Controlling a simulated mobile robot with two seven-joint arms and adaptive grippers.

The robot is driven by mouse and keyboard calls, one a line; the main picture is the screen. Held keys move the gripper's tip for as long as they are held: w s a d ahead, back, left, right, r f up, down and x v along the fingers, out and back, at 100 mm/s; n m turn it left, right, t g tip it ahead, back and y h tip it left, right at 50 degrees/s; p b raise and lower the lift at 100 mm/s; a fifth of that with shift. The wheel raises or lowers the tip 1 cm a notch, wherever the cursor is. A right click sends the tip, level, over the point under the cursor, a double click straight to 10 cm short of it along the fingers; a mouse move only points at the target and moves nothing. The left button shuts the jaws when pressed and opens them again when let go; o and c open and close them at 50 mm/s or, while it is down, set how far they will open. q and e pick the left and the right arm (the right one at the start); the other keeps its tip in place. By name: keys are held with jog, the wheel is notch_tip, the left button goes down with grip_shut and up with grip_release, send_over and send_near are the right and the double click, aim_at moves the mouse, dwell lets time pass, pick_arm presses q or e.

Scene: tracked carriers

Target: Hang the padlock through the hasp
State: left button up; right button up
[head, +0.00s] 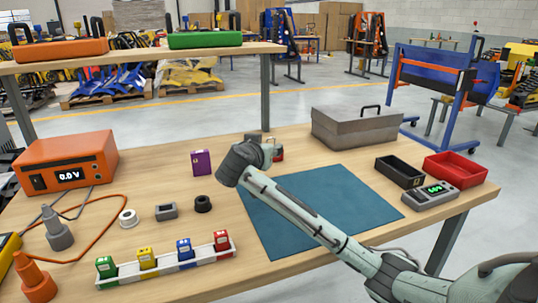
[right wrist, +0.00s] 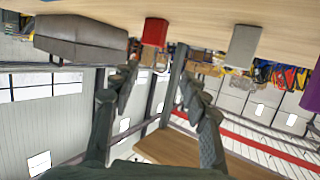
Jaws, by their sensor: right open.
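My right gripper (head: 256,153) is over the back middle of the workbench, its fingers mostly hidden behind my wrist. In the right wrist view the gripper (right wrist: 157,78) is open, with nothing between its fingertips. A small red block-like thing (head: 278,153) stands just beyond it, apart from the fingers; it also shows in the right wrist view (right wrist: 154,32). A grey block (head: 253,137) is partly hidden behind my wrist and shows in the right wrist view (right wrist: 243,45). I cannot tell whether these are the padlock and hasp; no shackle or loop is clear. My left gripper is out of view.
A purple box (head: 202,162) stands left of my gripper. A grey lidded case (head: 357,128) stands at the back right. Black (head: 400,172) and red (head: 456,167) bins are at the right. A blue mat (head: 357,203) lies under my arm. A white rack (head: 130,271) holds several coloured blocks.

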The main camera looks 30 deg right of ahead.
jog(key=x, duration=0.5)
jog(key=shift+w+d, duration=0.2)
jog(key=shift+w, duration=0.05)
grip_shut()
